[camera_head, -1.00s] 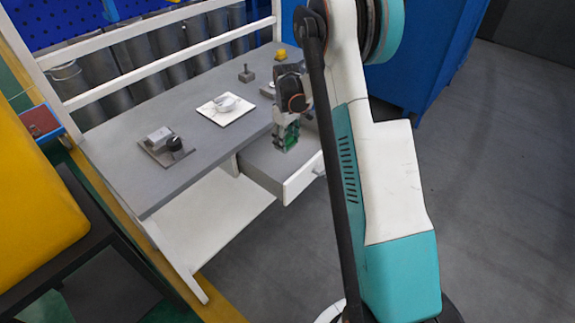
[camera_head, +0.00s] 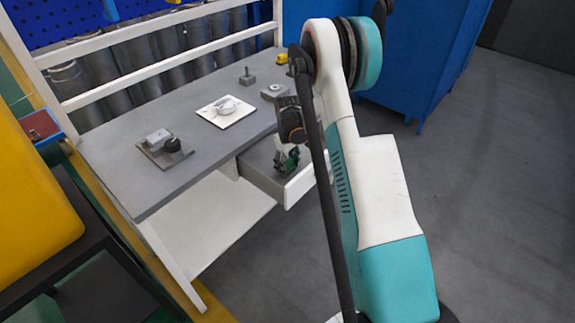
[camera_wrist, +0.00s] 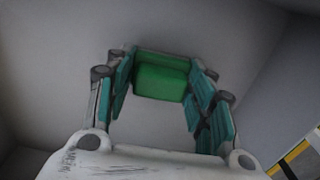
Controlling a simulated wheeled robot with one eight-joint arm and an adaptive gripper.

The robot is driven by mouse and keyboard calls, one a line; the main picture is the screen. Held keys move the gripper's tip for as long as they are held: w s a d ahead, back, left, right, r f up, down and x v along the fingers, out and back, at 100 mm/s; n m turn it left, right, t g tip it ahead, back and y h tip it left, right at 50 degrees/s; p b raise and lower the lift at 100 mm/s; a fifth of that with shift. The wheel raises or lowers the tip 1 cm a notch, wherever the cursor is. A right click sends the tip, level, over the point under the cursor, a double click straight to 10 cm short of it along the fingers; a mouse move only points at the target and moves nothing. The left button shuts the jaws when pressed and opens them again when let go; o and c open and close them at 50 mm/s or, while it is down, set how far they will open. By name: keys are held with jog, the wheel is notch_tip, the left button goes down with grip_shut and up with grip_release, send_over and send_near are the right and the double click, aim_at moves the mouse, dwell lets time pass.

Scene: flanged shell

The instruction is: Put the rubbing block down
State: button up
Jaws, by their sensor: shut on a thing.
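The rubbing block (camera_wrist: 160,82) is green and sits between the fingers of my gripper (camera_wrist: 162,78) in the wrist view. My gripper is shut on it. In the head view my gripper (camera_head: 287,160) points down into the open drawer (camera_head: 303,184) under the workbench. The block is hardly visible there, and I cannot tell whether it touches the drawer floor. In the wrist view the grey drawer floor and walls surround the block.
The grey workbench top (camera_head: 120,180) carries a white plate (camera_head: 226,112) with a white part on it, a grey plate with a block and dark knob (camera_head: 165,148), and a small grey stand (camera_head: 247,76). A blue cabinet (camera_head: 420,60) stands behind my arm.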

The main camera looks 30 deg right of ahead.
aim_at(288, 162)
jog(key=shift+f, duration=0.2)
jog(key=o, duration=1.2)
jog(key=shift+r, duration=0.15)
notch_tip(288, 162, up, 12)
jog(key=p, duration=0.4)
